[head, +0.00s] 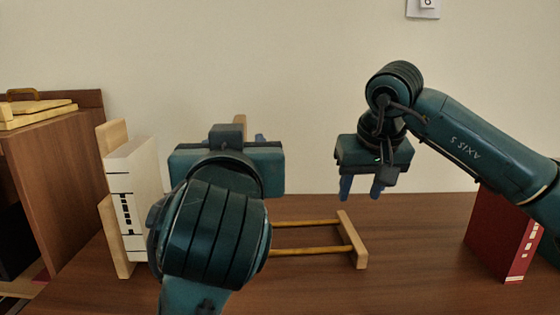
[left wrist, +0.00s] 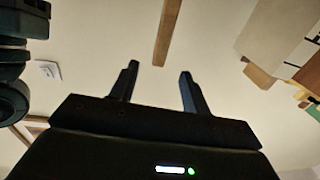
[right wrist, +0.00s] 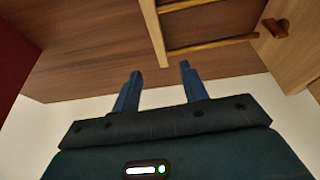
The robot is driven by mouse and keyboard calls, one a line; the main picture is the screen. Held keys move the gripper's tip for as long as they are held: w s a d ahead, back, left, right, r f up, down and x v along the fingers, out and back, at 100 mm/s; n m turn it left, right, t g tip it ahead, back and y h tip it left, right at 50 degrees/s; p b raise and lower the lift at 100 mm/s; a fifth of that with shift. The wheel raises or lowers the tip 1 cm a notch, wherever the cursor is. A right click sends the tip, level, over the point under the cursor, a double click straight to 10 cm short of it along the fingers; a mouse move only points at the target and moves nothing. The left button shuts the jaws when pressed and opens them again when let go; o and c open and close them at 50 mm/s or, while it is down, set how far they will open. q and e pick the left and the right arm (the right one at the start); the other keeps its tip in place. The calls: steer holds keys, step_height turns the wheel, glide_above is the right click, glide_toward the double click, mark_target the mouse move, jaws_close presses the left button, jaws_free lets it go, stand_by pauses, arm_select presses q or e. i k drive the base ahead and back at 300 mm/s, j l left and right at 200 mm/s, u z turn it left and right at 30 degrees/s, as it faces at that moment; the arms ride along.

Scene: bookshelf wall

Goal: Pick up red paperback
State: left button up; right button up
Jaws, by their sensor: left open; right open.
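The red paperback (head: 500,245) stands upright on the brown table at the right of the head view. My right forearm hides its upper right part. A dark red surface (right wrist: 12,55) at the left edge of the right wrist view looks like the same book. My right gripper (head: 360,187) is open and empty, fingers down, above the table and well left of the red book. It also shows in the right wrist view (right wrist: 158,82). My left gripper (left wrist: 157,82) is open and empty; in the head view its own wrist mostly hides it.
A wooden rack with two rods (head: 352,240) lies mid-table, its left part hidden by my left arm. A white book (head: 130,205) stands upright at its left end against a wooden end piece (head: 112,140). A brown cabinet (head: 60,180) is far left. Table between rack and red book is clear.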

mark_target(504, 237)
steer(key=k+l, duration=0.1)
steer(key=k, duration=0.9)
